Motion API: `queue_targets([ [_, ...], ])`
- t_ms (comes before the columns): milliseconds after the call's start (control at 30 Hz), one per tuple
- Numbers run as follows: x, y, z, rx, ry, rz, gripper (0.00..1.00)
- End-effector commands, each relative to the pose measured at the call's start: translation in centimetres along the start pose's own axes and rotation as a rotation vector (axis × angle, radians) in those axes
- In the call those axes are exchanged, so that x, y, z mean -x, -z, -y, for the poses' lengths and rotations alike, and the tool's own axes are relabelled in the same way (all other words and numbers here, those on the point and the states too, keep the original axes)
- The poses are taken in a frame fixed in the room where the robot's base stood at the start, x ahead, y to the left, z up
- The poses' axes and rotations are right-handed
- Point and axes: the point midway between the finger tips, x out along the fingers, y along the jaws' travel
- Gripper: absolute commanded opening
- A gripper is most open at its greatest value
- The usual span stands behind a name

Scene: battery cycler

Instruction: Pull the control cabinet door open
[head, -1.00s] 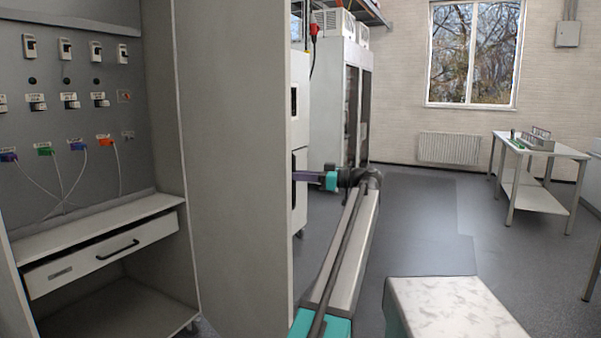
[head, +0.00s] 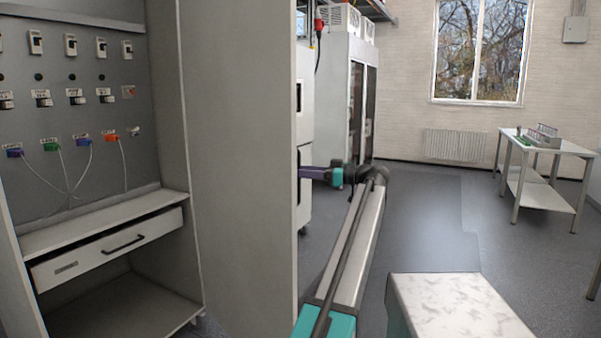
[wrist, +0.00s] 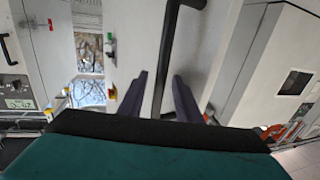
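The control cabinet (head: 162,95) stands at the left of the head view, and its interior shows breakers, plugs and cables. A wide grey panel (head: 240,150), which looks like its door standing swung out, fills the middle. My gripper (head: 310,172) reaches from the right to behind this panel's far edge; its fingertips are hidden there. In the wrist view the two purple fingers of my gripper (wrist: 160,95) stand apart on either side of a dark bar handle (wrist: 170,45). Gaps show between the fingers and the bar, so it is around the handle without visible gripping.
A drawer with a black handle (head: 110,255) sits low in the cabinet. A white cabinet (head: 347,110) stands behind my arm. A marble-topped surface (head: 455,305) is at the front right. A table (head: 570,148) stands by the window wall, with open floor (head: 425,210) between.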

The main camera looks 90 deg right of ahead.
Motion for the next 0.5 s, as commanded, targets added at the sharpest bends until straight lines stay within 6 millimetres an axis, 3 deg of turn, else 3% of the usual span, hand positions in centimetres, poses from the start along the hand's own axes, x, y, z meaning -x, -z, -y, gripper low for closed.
queue_targets([
  [267, 2.8, 0.0, -0.1, 0.0, -0.001, -0.001, 0.31],
  [500, 6.5, 0.4, -0.1, -0.001, -0.003, 0.0, 0.31],
])
